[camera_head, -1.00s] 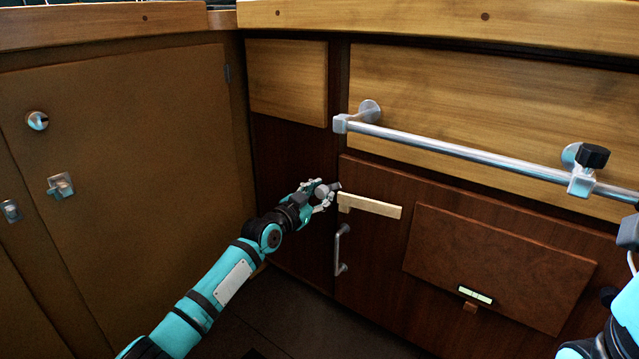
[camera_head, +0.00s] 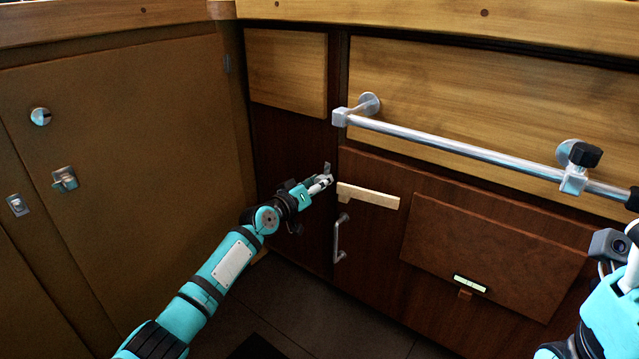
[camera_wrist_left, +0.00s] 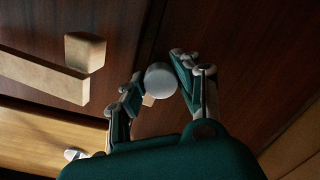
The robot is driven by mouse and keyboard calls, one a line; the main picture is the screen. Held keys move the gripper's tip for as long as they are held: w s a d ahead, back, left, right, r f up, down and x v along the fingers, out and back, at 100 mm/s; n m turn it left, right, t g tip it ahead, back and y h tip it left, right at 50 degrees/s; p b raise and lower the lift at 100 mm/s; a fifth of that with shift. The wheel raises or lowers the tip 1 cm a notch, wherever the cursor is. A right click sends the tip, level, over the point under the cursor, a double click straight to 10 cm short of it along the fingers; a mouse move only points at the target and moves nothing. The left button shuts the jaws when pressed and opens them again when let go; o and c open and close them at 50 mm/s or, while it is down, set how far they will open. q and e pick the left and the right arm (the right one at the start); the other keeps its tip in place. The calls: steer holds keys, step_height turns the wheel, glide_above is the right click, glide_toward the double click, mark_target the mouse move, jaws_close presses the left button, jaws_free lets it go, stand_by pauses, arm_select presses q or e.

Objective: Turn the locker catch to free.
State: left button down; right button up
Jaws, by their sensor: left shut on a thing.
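The locker catch (camera_head: 327,168) is a small grey metal piece at the left edge of the dark locker door (camera_head: 385,245). Its visible part stands roughly upright above my left fingertips. In the left wrist view its round grey knob (camera_wrist_left: 160,78) sits between the two fingers. My left gripper (camera_head: 322,184) is shut on the catch, and its fingers hide part of it. A pale L-shaped strip (camera_head: 370,196) lies on the door just right of the catch. My right arm comes in at the right edge; its fingertips cannot be made out.
A metal rail (camera_head: 455,150) with a black-knobbed clamp (camera_head: 584,157) runs above the door. A door handle (camera_head: 339,240) is below the catch. A raised panel (camera_head: 490,255) is on the right. A brown cupboard (camera_head: 130,170) stands left.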

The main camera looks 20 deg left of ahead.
arm_select(q)
steer(key=shift+a+r+n, duration=0.15)
steer(key=shift+r+n, duration=0.15)
steer(key=shift+n, duration=0.7)
steer(key=c, duration=0.9)
jaws_free()
steer(key=shift+w+f, duration=0.1)
steer(key=shift+f, duration=0.05)
steer(key=shift+c, duration=0.2)
steer(key=shift+f, duration=0.1)
steer(key=f+v, duration=0.1)
steer(key=v, duration=1.1)
steer(key=shift+r, duration=0.45)
